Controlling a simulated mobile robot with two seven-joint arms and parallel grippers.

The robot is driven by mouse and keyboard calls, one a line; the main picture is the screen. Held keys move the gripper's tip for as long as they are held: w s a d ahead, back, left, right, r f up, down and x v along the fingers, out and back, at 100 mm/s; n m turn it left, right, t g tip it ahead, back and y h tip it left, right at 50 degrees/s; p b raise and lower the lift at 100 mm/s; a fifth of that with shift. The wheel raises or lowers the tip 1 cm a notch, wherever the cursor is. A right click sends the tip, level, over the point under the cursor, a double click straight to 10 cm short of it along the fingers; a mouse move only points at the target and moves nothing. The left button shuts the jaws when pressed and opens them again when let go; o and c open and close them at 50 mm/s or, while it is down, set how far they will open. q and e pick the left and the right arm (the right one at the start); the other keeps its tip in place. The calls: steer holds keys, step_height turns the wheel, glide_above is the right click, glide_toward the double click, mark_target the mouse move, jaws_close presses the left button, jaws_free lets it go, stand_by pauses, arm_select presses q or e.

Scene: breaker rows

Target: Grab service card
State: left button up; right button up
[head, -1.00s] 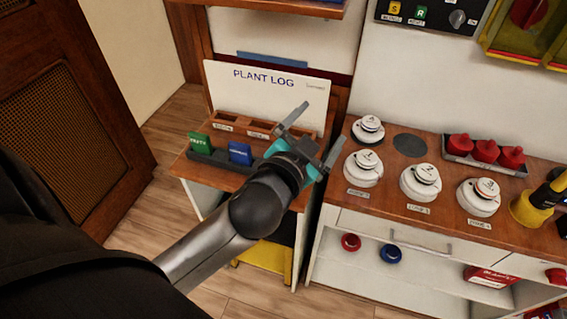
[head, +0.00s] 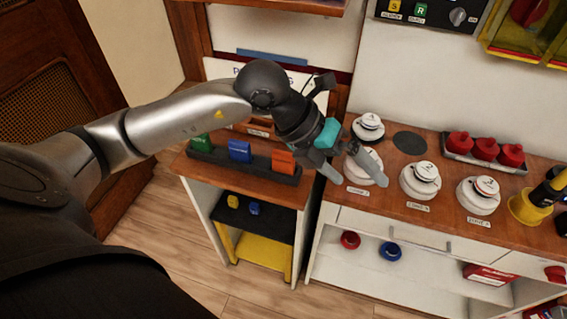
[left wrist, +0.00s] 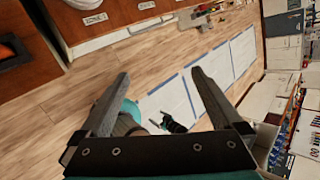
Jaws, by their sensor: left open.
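Three cards stand in a dark rack (head: 235,168) on the small wooden desk: a green card (head: 201,141), a blue card (head: 240,151) and an orange card (head: 283,161). Their lettering is too small to read, so I cannot tell which is the service card. My left gripper (head: 358,176) is open and empty, to the right of the rack, in front of a white round device on the counter. In the left wrist view its fingers (left wrist: 158,98) are spread over the floor. A dark form beyond them may be my right gripper (left wrist: 172,123); its jaws are unclear.
White round devices (head: 420,181) stand along the right counter. A tray of red parts (head: 485,150) and a yellow-black tool (head: 533,204) are farther right. My left arm covers most of the plant log board (head: 222,68). Wooden floor (head: 165,240) is clear at the lower left.

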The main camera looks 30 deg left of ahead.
arm_select(q)
steer(key=w+a+f+n+y, duration=0.15)
steer(key=a+y, duration=0.35)
steer(key=a, duration=0.5)
steer(key=y, duration=0.3)
glide_toward(283, 153)
steer(key=shift+n+t+y, duration=0.3)
steer(key=shift+n, duration=0.25)
steer(key=x, duration=0.3)
steer(key=d+x, duration=0.1)
steer(key=x, duration=0.1)
steer(key=shift+s+f, duration=0.15)
steer(key=shift+s, duration=0.2)
steer(key=shift+x, duration=2.8)
steer(key=shift+a, duration=0.15)
steer(key=shift+c, duration=0.4)
steer(key=c, duration=1.2)
steer(key=shift+c, duration=0.3)
